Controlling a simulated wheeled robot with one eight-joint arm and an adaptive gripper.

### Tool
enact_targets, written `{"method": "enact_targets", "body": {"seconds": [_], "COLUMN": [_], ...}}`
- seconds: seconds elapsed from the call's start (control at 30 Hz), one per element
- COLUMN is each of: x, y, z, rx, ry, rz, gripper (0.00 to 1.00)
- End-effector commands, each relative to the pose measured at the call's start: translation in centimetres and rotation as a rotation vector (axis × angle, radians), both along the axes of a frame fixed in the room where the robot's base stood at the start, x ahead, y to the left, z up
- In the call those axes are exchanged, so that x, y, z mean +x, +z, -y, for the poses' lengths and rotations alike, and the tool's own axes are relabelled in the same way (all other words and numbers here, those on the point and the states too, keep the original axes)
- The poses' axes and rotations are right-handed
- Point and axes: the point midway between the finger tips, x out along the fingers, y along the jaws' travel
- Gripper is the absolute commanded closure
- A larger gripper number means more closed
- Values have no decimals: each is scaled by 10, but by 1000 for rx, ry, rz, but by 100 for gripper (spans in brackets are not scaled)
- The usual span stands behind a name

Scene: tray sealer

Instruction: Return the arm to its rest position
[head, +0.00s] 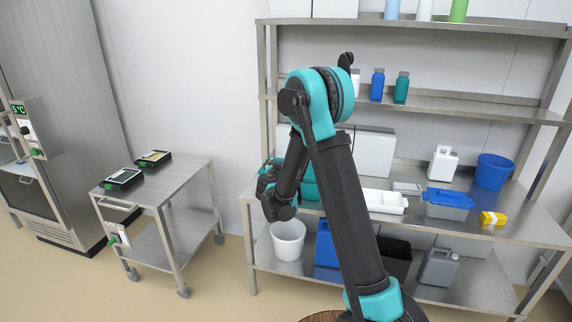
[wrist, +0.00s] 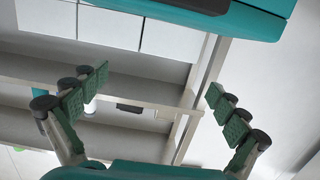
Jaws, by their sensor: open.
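My arm rises in the middle of the head view, folded at the elbow, with its forearm hanging down in front of the steel shelf rack. My gripper (wrist: 160,95) shows in the wrist view with its two green-padded fingers spread wide and nothing between them. In the head view the gripper's fingers are hidden behind my dark wrist. The wrist view, tilted, shows shelf edges and white boxes (wrist: 110,27) beyond the fingers.
The shelf rack (head: 480,108) holds bottles, white boxes (head: 374,154), a blue bucket (head: 493,172) and a yellow block (head: 493,218). A white bucket (head: 288,240) stands on its bottom shelf. A steel cart (head: 165,182) with two black-rimmed trays (head: 123,179) stands left, beside a steel cabinet (head: 60,100).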

Motion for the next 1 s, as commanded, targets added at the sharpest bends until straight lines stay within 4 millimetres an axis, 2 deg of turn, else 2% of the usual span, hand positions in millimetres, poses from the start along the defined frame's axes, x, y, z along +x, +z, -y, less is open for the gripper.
{"method": "enact_targets", "body": {"seconds": [0.17, 0.27, 0.37, 0.5, 0.7, 0.87, 1.0], "x": [-12, -33, -64, -113, -195, -264, -326], "y": [5, 8, 9, 4, -11, -29, -46], "z": [21, 52, 85, 124, 160, 172, 170], "rx": [-5, -8, -9, -4, 18, 52, 88], "ry": [-30, -70, -106, -135, -123, -66, 18], "rz": [-46, -121, -223, -376, -593, -755, -880], "gripper": [2, 2, 2, 2, 2, 2, 2]}}
